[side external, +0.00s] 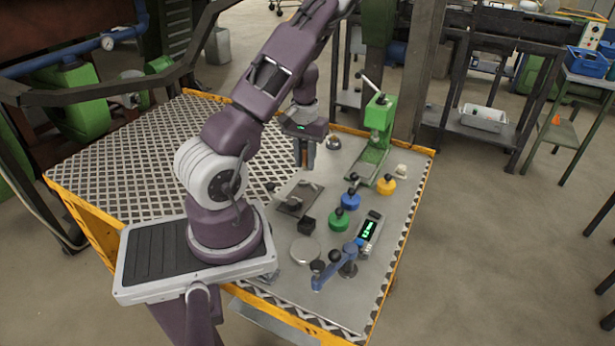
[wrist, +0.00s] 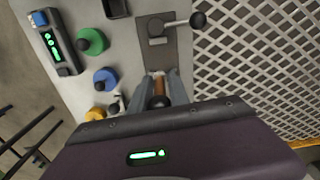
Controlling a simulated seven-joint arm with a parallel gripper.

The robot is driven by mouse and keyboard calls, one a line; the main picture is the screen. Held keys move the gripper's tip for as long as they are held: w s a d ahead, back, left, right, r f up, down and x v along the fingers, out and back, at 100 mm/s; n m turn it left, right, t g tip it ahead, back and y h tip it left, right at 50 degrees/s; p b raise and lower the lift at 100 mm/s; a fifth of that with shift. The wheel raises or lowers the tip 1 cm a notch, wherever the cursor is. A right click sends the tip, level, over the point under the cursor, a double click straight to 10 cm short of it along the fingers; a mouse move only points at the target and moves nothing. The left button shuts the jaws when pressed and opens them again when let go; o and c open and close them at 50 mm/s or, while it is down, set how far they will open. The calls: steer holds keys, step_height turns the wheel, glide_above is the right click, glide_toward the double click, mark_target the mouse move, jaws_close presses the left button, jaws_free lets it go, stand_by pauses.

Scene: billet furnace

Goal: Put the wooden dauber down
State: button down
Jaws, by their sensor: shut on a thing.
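In the wrist view, the wooden dauber (wrist: 158,86), a brown stick with a dark rounded end, sits between the two grey fingers of my gripper (wrist: 160,88). The fingers are shut on it. In the side external view, my gripper (side external: 304,158) points down over the far part of the table's grey work surface, behind the lever plate.
A lever plate (side external: 296,199) lies nearest. A green press (side external: 377,145) and small metal bowl (side external: 333,143) stand to the right. Green (side external: 338,221), blue (side external: 350,201) and yellow (side external: 386,187) knobbed pots and a display unit (side external: 369,230) stand at right. Perforated grating (side external: 130,160) covers the left.

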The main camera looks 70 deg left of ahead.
steer(key=shift+r, duration=0.7)
steer(key=shift+w+d+r, duration=0.1)
steer(key=shift+w+d, duration=0.15)
steer(key=shift+w, duration=0.05)
steer(key=w+d+r+m, duration=0.2)
steer(key=w+d+m, duration=0.15)
steer(key=d, duration=0.55)
steer(key=w+d+r+m, duration=0.3)
steer(key=w+d, duration=0.1)
steer(key=d, duration=0.5)
steer(key=w+d+r+m, duration=0.2)
steer(key=w+d+m, duration=0.2)
steer(key=d, duration=0.5)
steer(key=n, duration=1.1)
glide_above(305, 193)
steer(key=shift+m, duration=0.25)
step_height(305, 193, down, 7)
steer(key=shift+f, duration=0.15)
step_height(305, 193, down, 10)
steer(key=shift+r, duration=0.2)
